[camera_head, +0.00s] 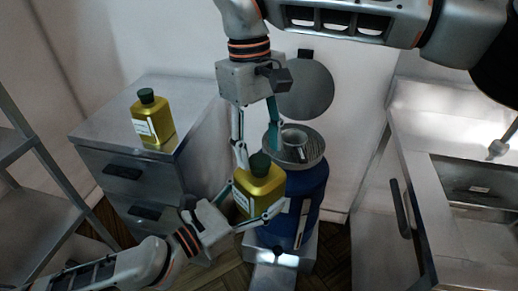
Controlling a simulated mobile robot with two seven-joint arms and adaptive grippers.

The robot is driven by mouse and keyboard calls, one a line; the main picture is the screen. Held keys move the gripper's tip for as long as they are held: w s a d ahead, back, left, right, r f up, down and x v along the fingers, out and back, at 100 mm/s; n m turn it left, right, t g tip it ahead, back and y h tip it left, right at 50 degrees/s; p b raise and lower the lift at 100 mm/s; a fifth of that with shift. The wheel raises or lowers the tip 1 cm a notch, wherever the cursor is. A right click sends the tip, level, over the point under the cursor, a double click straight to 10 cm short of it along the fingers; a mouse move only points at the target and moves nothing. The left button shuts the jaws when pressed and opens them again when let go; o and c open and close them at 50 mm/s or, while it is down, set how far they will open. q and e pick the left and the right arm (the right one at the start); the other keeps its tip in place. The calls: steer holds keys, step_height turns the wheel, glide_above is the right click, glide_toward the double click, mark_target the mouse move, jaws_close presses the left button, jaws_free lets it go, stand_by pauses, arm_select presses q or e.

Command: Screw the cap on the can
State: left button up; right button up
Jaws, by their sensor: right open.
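A yellow-gold can (258,196) with a pale label is upright in the middle of the view. A dark green cap (260,164) sits at its top; I cannot tell how tightly it is seated. My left gripper (252,203) comes in from the lower left, with its fingers on either side of the can's body, and appears shut on it. My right gripper (257,152) reaches down from above. Its fingers are spread open, with the tips around the cap's height; I cannot tell whether they touch it.
A similar capped can (153,122) stands on a metal drawer cabinet (100,127) at left. Behind the held can is a blue drum (310,190) with a round grate top (308,153) and raised lid (305,92). Shelving is far left; a metal counter (415,125) is at right.

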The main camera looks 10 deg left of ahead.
step_height(320, 180, up, 3)
steer(key=shift+s+r, duration=0.1)
steer(key=shift+r, duration=0.05)
steer(key=shift+n, duration=0.3)
steer(key=shift+c, duration=0.5)
